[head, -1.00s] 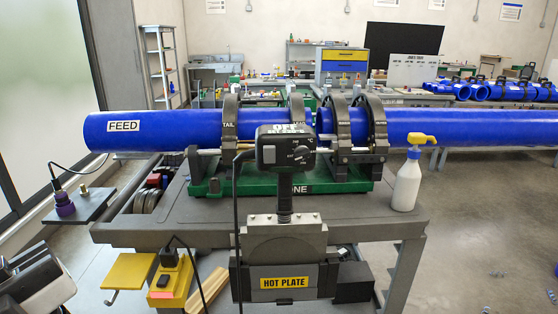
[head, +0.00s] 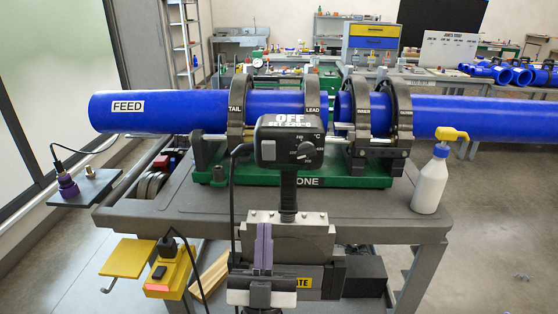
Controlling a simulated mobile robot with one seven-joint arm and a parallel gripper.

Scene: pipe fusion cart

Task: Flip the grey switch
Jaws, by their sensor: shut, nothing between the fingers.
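The grey switch (head: 268,150) is a small light-grey rectangle on the left of the black control box (head: 289,142). The box stands on a post above the hot plate's housing, and its lettering reads OFF above a SET line. My gripper (head: 263,227) points upward with its purple fingers together and nothing between them. In the picture it is below the switch, apart from it, and in front of the hot plate (head: 312,278). It covers part of the yellow HOT PLATE label. The switch itself is not covered.
A round dial (head: 306,150) sits right of the switch. A black cable (head: 233,200) hangs from the box's left side. Blue pipes (head: 180,110) in black clamps lie behind it. A spray bottle (head: 430,185) stands at the cart's right. A yellow socket box (head: 167,275) is at lower left.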

